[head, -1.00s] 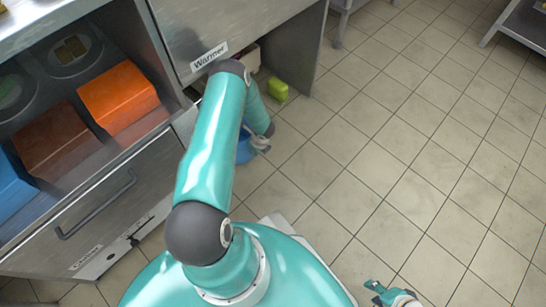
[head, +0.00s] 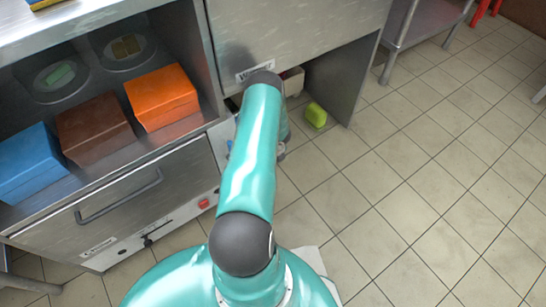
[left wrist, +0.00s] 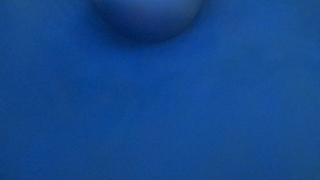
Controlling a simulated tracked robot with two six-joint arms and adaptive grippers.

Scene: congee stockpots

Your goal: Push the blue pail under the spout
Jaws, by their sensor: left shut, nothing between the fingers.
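Plain blue, which I take to be the side of the blue pail (left wrist: 160,110), fills the left wrist view at very close range. A rounded darker blue shape bulges at the top there. In the head view my arm covers nearly all of the pail. Only a grey bit of my left gripper (head: 281,152) shows beside the arm, low under the warmer counter; it is shut with nothing in it. I cannot tell whether it touches the pail. The spout is not visible. My right gripper is out of view.
A yellow-green object (head: 316,115) lies on the floor by the counter's side panel (head: 342,75). Orange (head: 162,97), brown (head: 95,128) and blue (head: 28,163) boxes sit on the shelf at left. Tiled floor (head: 430,190) at right is clear.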

